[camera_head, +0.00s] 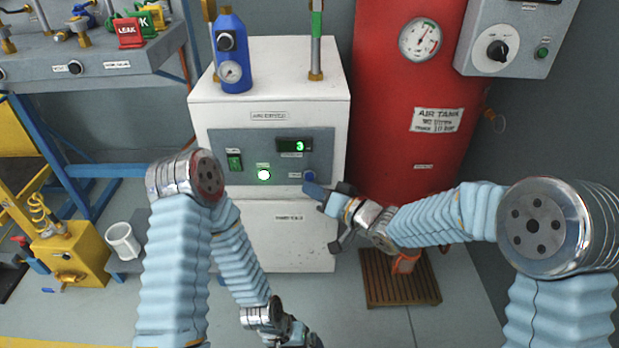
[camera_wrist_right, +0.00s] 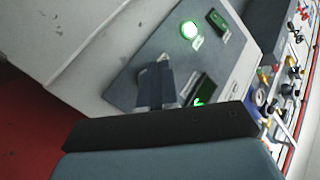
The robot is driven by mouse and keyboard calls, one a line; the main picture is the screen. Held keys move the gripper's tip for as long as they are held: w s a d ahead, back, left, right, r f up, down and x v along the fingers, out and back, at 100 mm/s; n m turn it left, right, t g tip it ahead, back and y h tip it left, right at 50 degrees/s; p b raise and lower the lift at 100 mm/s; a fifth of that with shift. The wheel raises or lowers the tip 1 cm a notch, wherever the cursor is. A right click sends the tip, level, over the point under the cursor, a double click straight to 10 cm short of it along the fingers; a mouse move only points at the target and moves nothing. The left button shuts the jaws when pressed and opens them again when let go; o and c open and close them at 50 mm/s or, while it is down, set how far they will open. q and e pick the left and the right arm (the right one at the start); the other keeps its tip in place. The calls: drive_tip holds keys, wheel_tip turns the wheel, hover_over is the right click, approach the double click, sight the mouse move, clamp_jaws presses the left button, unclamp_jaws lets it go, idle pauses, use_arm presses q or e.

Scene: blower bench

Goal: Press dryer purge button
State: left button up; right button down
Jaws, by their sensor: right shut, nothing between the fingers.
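The air dryer (camera_head: 333,220) is a white cabinet with a grey control panel (camera_head: 225,145). The panel carries a green switch (camera_head: 234,161), a lit green lamp (camera_head: 264,175), a display (camera_head: 294,146) reading 3 and a blue round button (camera_head: 309,175) at lower right. My right gripper (camera_head: 312,189) is shut and empty, its blue fingertips just below the blue button; I cannot tell if they touch.
A red air tank (camera_head: 385,120) stands right of the dryer, above a wooden pallet (camera_head: 375,290). A grey control box (camera_head: 510,45) is at upper right. A blue filter (camera_head: 231,60) stands on the dryer. A workbench (camera_head: 110,60) is at left. The floor before the dryer is partly clear.

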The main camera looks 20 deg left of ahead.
idle(0.4)
drive_tip(key=shift+w+a, duration=0.1)
drive_tip(key=shift+w, duration=0.3)
drive_tip(key=shift+w+a, duration=0.1)
drive_tip(key=shift+w, duration=0.3)
idle(0.5)
drive_tip(key=shift+s, duration=0.1)
drive_tip(key=shift+s+d, duration=0.2)
drive_tip(key=shift+s, duration=0.5)
drive_tip(key=s+b, duration=0.1)
drive_tip(key=s, duration=0.1)
drive_tip(key=s+d+b, duration=0.1)
drive_tip(key=s, duration=0.1)
drive_tip(key=shift+s+d, duration=0.2)
drive_tip(key=shift+s, duration=0.2)
